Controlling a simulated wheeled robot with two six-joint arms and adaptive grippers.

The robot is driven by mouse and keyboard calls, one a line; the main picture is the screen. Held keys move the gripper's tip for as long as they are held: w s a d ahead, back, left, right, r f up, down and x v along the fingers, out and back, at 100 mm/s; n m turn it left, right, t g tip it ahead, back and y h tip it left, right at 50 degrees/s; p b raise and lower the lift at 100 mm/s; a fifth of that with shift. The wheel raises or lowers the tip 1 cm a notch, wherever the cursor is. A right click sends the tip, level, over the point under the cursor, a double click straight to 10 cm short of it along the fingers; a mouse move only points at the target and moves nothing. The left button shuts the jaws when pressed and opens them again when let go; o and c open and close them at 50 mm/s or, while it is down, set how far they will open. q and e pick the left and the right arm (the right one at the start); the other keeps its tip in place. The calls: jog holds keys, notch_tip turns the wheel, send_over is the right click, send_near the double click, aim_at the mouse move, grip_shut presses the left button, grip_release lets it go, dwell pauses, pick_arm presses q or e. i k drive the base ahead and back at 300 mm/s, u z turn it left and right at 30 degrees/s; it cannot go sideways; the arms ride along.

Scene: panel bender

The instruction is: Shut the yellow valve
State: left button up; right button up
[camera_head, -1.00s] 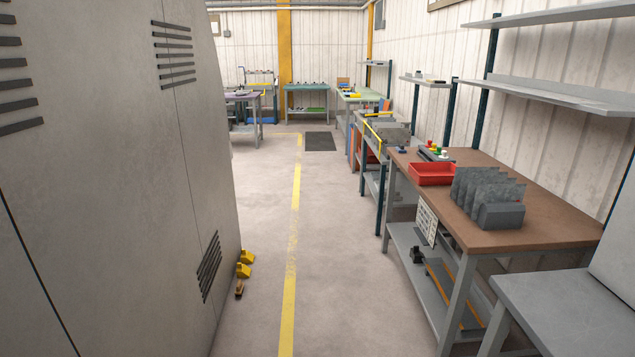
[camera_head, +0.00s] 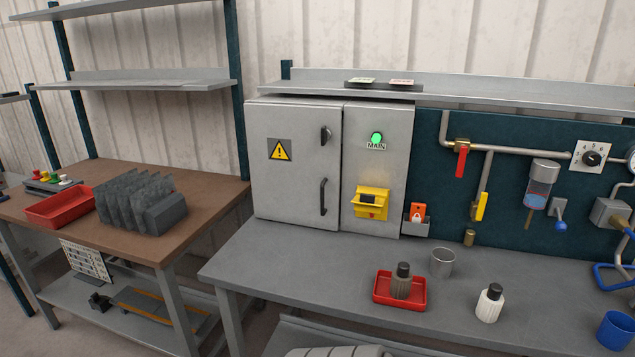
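The yellow valve handle (camera_head: 482,206) is on a thin vertical pipe that branches down from the main pipe on the dark teal panel. The handle hangs down, slightly tilted, roughly along its pipe. A red valve handle (camera_head: 461,161) hangs down from a brass body on the horizontal pipe, up and to the left of the yellow one. A brass end piece (camera_head: 469,238) is below the yellow handle. Neither of my grippers shows in the head view.
A grey bench (camera_head: 330,262) stands below the panel. On it are a red tray (camera_head: 385,292) with a dark-capped bottle, a metal cup (camera_head: 442,262), a white bottle (camera_head: 489,303) and a blue cup (camera_head: 615,330). A grey cabinet (camera_head: 292,205) stands left of the panel.

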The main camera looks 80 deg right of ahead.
aim_at(479, 213)
jog(key=z, duration=3.15)
jog(key=i, duration=0.6)
